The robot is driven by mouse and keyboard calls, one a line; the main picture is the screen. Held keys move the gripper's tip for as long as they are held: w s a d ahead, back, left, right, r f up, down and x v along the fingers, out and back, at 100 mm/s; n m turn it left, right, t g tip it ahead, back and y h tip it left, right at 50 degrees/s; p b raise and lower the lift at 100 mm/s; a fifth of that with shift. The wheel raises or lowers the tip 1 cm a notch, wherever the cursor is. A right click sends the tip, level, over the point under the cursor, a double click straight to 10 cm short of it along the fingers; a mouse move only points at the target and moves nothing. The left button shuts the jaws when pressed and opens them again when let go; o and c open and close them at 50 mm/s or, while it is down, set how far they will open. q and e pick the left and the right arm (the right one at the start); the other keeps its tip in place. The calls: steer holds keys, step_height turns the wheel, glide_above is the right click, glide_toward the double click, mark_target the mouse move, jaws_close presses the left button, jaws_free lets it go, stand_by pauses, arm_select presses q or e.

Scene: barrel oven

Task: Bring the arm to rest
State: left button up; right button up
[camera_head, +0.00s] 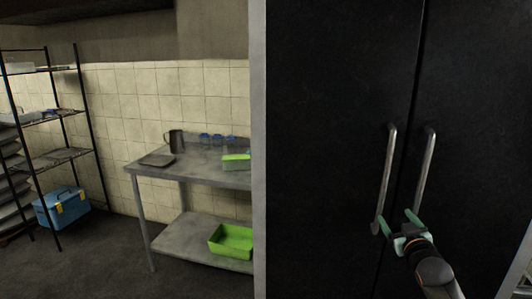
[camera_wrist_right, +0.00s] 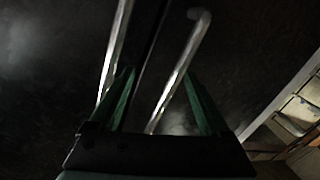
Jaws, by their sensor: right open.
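My right gripper (camera_head: 399,222) comes in from the lower right in the head view, near the lower ends of two metal door handles. In the right wrist view its two green fingers (camera_wrist_right: 158,74) stand apart. The right handle (camera_head: 424,172) runs between the fingers in the wrist view (camera_wrist_right: 180,72). The left handle (camera_head: 386,178) passes by the left finger in the wrist view (camera_wrist_right: 116,45). I cannot tell whether the fingers touch either handle. My left gripper is not in view.
Tall black double doors (camera_head: 335,120) fill the right half and look closed. A steel table (camera_head: 200,172) at left holds a jug (camera_head: 176,141), and a green tray (camera_head: 232,241) is on its lower shelf. A blue toolbox (camera_head: 62,208) stands by a black rack (camera_head: 85,120).

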steer(key=s+a+f+g+y, duration=0.1)
steer(key=s+a+f, duration=0.2)
steer(key=s+f, duration=0.3)
steer(key=s+a+f+n+g+y, duration=0.1)
steer(key=s+a+f, duration=0.35)
steer(key=f, duration=0.45)
steer(key=s+a+f+g+y, duration=0.1)
steer(key=s+a+f+g, duration=0.15)
steer(key=s+f, duration=0.35)
steer(key=s+a+f+g, duration=0.1)
steer(key=s+a+f, duration=0.2)
steer(key=s, duration=0.5)
steer(key=s+a+f+g+y, duration=0.1)
steer(key=s+a+f, duration=0.2)
steer(key=s, duration=0.5)
steer(key=s+a+f+m+g, duration=0.1)
steer(key=s+a+f, duration=0.2)
steer(key=s+f, duration=0.2)
steer(key=s, duration=0.3)
steer(key=shift+s+f, duration=0.25)
steer(key=shift+s, duration=0.05)
